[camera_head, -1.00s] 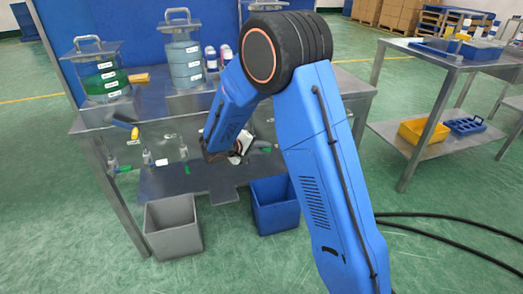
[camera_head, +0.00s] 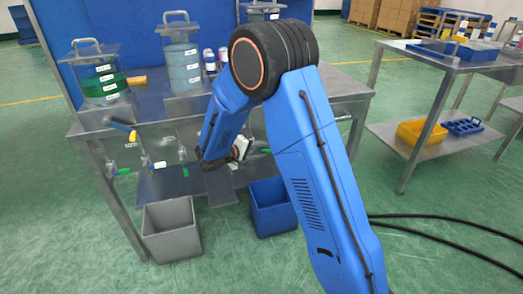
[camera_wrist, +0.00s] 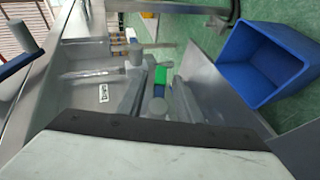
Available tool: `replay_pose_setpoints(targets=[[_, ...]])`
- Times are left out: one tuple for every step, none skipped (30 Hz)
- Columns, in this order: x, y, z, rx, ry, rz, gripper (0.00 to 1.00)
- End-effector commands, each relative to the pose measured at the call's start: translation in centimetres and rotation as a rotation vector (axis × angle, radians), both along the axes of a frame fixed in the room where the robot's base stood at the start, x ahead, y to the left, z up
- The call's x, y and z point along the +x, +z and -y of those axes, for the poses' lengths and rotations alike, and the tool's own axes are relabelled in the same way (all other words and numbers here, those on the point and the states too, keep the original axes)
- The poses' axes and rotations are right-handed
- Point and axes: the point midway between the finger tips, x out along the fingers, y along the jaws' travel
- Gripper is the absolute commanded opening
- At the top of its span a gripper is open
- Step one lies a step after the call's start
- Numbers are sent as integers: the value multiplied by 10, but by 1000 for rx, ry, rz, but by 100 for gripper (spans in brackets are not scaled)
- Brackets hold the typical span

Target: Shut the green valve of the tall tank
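A tall clear tank (camera_head: 182,62) with pale blue liquid stands on the steel bench, right of a shorter tank (camera_head: 100,78) with green liquid. A third tank (camera_head: 262,12) is mostly hidden behind my arm. My gripper (camera_head: 240,150) is low at the bench front, partly hidden by my arm. In the wrist view a green handle (camera_wrist: 161,75) lies close ahead of grey parts; finger opening and contact are unclear.
A grey bin (camera_head: 170,228) and a blue bin (camera_head: 273,207) stand on the floor below the bench. A second table (camera_head: 440,60) stands at the right, with open floor between.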

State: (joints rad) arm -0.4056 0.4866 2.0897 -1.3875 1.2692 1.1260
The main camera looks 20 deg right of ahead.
Motion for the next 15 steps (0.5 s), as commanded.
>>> replay_pose_setpoints(targets=[[0,0,0,0,0,0,32],[0,0,0,0,0,1,32],[0,0,0,0,0,1,32],[0,0,0,0,1,1,32],[0,0,0,0,1,1,32],[0,1,-1,0,1,1,32],[0,1,-3,0,2,2,32],[-1,2,-4,0,2,2,32],[-2,3,-7,0,2,2,32],[-3,4,-10,1,3,2,32],[-5,5,-14,1,3,2,32],[-7,7,-19,1,3,2,32],[-9,9,-23,1,4,2,32],[-11,11,-28,0,4,3,32],[-14,14,-35,2,3,3,32]])
